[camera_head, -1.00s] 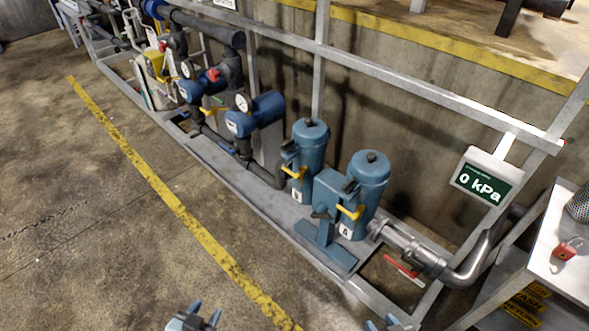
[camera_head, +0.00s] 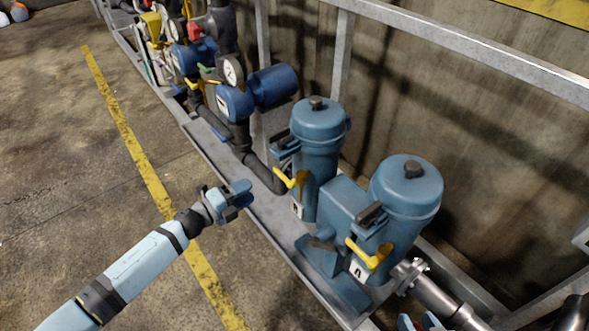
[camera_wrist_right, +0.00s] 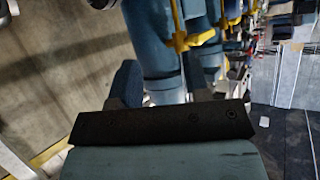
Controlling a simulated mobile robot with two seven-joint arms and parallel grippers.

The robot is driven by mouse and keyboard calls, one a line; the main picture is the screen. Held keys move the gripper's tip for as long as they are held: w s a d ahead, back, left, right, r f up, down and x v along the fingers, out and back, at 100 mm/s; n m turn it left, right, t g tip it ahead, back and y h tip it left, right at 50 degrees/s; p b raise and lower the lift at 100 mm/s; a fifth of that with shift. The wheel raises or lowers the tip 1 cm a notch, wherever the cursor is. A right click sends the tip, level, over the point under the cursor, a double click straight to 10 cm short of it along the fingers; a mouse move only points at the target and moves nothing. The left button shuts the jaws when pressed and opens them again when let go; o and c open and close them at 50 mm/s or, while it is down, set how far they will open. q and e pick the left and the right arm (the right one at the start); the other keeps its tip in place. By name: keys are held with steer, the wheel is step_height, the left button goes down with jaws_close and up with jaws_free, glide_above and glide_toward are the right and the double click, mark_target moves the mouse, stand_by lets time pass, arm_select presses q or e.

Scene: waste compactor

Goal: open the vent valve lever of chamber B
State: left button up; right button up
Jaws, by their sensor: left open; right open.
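Chamber B (camera_head: 318,140) is the left, farther blue canister, with a small white tag (camera_head: 297,210) low on its front. Its yellow lever (camera_head: 291,180) sticks out at the front, toward the left. Chamber A (camera_head: 405,195) is the nearer canister, with a similar yellow lever (camera_head: 370,254). My left gripper (camera_head: 243,192) is open and empty, left of chamber B's lever and apart from it. My right gripper (camera_head: 420,321) is open at the bottom edge, mostly cut off. In the right wrist view a yellow lever (camera_wrist_right: 184,41) is ahead of the fingers; I cannot tell which chamber's it is.
A grey metal frame (camera_head: 215,150) runs along the floor under the canisters. A rail (camera_head: 470,50) and concrete wall stand behind. Clear floor with a yellow line (camera_head: 150,180) lies left.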

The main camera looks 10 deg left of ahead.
mark_target(278, 174)
arm_select(q)
steer(key=b+x, duration=0.1)
steer(key=x, duration=1.2)
steer(key=shift+d+r+b, duration=0.1)
steer(key=shift+b, duration=0.2)
jaws_close()
